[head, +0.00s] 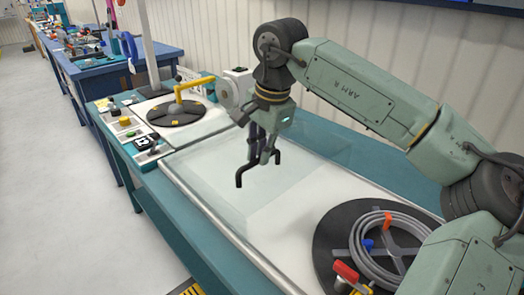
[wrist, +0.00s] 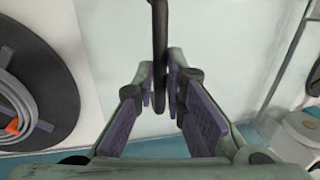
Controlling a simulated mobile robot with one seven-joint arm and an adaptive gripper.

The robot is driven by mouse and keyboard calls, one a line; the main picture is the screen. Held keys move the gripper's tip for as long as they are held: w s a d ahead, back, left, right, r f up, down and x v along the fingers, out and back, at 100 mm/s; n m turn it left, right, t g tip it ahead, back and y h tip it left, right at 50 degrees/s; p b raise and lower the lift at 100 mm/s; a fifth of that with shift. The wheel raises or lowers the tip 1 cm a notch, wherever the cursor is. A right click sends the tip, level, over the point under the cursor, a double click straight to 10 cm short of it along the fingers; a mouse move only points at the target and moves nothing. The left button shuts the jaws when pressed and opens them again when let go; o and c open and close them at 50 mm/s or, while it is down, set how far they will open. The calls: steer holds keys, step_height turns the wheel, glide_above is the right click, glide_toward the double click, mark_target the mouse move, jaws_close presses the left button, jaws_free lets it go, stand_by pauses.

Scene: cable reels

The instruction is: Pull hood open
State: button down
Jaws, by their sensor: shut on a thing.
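The clear hood (head: 212,172) shows as a pale see-through panel over the middle of the teal bench. Its black bar handle (head: 240,180) has a bent end and stands out from the panel. My gripper (head: 260,155) reaches down from above and is shut on the handle. In the wrist view the dark handle (wrist: 160,40) runs down between the fingers of my gripper (wrist: 161,92), which close on it from both sides. The fingers hide part of the handle. I cannot tell exactly how far open the hood is.
A black reel plate (head: 328,240) with a grey cable coil (head: 362,262) lies at the right, partly behind my arm. A second black plate (head: 165,118) with a yellow crank (head: 190,84) is at the left, near a control panel (head: 122,122). The floor at left is clear.

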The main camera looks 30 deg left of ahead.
steer(key=c, duration=1.7)
jaws_free()
steer(key=shift+o, duration=0.2)
step_height(320, 180, up, 12)
steer(key=d, duration=0.2)
steer(key=shift+s+d, duration=0.15)
steer(key=shift+s, duration=0.2)
steer(key=shift+f, duration=0.15)
